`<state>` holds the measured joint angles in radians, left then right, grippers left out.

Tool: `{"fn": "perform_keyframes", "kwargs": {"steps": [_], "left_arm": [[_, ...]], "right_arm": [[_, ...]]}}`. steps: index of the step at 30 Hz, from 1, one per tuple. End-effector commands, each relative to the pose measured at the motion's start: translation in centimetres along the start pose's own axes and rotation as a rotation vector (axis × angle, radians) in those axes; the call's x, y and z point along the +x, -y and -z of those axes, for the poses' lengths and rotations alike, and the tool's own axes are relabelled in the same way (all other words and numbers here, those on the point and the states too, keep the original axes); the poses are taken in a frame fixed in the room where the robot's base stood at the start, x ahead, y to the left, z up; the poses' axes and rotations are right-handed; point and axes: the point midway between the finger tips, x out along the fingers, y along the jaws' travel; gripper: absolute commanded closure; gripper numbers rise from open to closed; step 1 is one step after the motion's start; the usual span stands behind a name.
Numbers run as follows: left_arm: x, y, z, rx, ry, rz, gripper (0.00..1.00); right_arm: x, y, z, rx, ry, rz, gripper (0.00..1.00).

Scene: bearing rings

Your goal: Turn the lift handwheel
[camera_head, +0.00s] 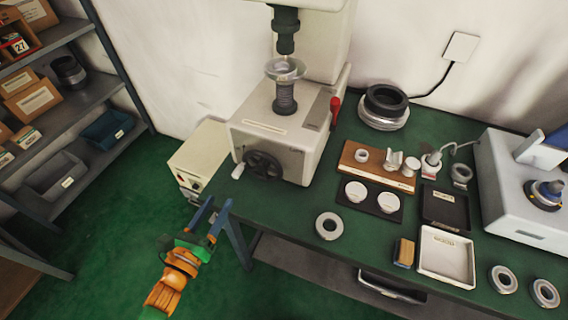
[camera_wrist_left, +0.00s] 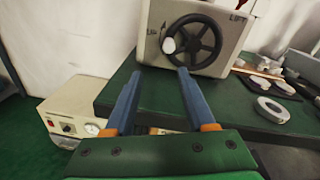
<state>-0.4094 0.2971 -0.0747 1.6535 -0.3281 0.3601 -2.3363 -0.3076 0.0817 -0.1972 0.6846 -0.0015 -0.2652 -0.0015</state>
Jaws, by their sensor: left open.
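The lift handwheel (camera_head: 263,165) is a dark spoked wheel with a white crank knob (camera_head: 238,171), on the front of the beige press (camera_head: 262,120). It also shows in the left wrist view as the handwheel (camera_wrist_left: 203,45) with its pale knob (camera_wrist_left: 169,45) at its left. My left gripper (camera_head: 213,212) has blue fingers and is open and empty. It is in front of and below the wheel, apart from it, by the table's left front edge. In the left wrist view the fingers (camera_wrist_left: 158,83) point toward the wheel. My right gripper is not in view.
The green table (camera_head: 290,215) holds a loose ring (camera_head: 329,225), a white tray (camera_head: 446,257) and a wooden block (camera_head: 375,164) right of the press. A beige box with a control panel (camera_head: 198,160) stands left of the press. Shelves (camera_head: 80,110) stand at the left.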

Motion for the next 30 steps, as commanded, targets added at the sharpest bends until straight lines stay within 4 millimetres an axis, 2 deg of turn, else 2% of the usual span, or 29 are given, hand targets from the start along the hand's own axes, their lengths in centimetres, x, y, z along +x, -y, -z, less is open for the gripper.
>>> {"fn": "perform_keyframes", "kwargs": {"steps": [2,5,9,13,17,23,24,27,30], "left_arm": [[0.3,0.6,-1.1,0.095,0.035,0.027,0.45],[1.6,0.9,-1.8,0.124,0.048,0.034,0.45],[4.6,0.9,-1.8,0.121,0.045,0.032,0.45],[6.4,1.0,-1.7,0.118,0.044,0.032,0.45],[7.2,1.0,-1.7,0.119,0.041,0.032,0.45],[7.3,1.0,-1.6,0.118,0.040,0.031,0.45],[7.3,1.0,-1.6,0.118,0.040,0.031,0.50],[7.2,1.0,-1.6,0.117,0.040,0.031,0.77],[7.2,1.0,-1.6,0.117,0.040,0.031,1.00]], "right_arm": [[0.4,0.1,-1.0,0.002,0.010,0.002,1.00],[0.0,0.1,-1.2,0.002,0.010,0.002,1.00],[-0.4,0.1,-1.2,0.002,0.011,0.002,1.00],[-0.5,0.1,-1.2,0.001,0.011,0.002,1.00],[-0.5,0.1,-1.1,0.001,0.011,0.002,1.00],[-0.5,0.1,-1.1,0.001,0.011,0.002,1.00],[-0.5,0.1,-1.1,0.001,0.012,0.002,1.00],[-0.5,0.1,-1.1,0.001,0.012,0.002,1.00],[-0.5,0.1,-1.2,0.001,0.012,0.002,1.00]]}}
